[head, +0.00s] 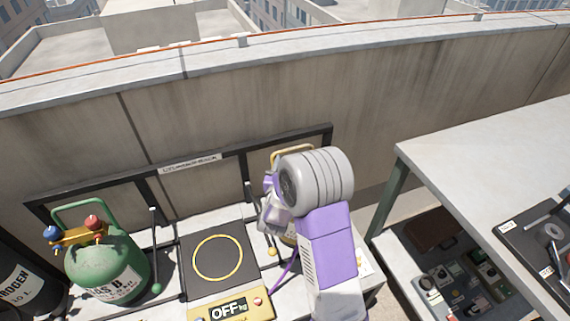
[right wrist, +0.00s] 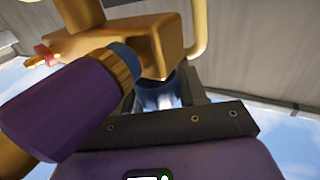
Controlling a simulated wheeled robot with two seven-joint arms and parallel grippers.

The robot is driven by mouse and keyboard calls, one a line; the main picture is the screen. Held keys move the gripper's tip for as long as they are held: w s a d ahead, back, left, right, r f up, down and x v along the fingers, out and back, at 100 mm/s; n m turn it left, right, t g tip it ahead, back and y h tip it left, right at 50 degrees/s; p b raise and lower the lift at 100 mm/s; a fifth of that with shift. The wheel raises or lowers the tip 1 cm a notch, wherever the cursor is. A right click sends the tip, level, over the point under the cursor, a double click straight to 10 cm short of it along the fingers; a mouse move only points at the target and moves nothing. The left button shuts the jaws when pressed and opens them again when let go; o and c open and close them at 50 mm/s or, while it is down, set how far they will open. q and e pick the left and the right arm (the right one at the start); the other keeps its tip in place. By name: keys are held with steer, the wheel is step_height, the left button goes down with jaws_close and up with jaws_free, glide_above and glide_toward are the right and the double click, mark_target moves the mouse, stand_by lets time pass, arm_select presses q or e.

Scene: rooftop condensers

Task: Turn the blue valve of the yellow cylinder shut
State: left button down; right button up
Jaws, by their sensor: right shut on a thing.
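The yellow cylinder is mostly hidden behind my right arm in the head view; its yellow handle (head: 290,152) shows above the arm. In the right wrist view its brass valve body (right wrist: 170,45) fills the top middle. The blue valve (right wrist: 153,92) sits below that body, between the dark fingers of my right gripper (right wrist: 160,95), which is shut on it. In the head view my right gripper (head: 270,208) is partly covered by my own wrist. How far the valve is turned cannot be seen. My left gripper is not in view.
A green cylinder (head: 108,268) with a blue and a red valve stands left, next to a black cylinder (head: 25,285). A scale (head: 215,262) reading OFF lies between. In the wrist view, a purple hose end (right wrist: 70,110) and red valve (right wrist: 40,55) are close. A bench (head: 480,165) stands right.

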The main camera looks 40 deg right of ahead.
steer(key=m+g+h, duration=0.1)
steer(key=g, duration=0.1)
steer(key=m+g+h+p, duration=0.1)
steer(key=m+g+h, duration=0.1)
steer(key=shift+s+m+g, duration=0.15)
steer(key=shift+m+g, duration=0.15)
steer(key=m+g+p, duration=0.1)
steer(key=g, duration=0.1)
steer(key=m+g+h, duration=0.1)
steer(key=m+g, duration=0.1)
steer(key=g, duration=0.1)
steer(key=s+m+g+p, duration=0.1)
steer(key=m+g, duration=0.1)
steer(key=g, duration=0.1)
steer(key=shift+d+h+p, duration=0.2)
steer(key=shift+h+p, duration=0.1)
steer(key=shift+h, duration=0.1)
steer(key=shift+m+g, duration=0.4)
steer(key=o, duration=1)
steer(key=a, duration=0.3)
steer(key=a+p, duration=0.1)
steer(key=a, duration=0.3)
steer(key=shift+w+a, duration=0.2)
steer(key=shift+a, duration=0.05)
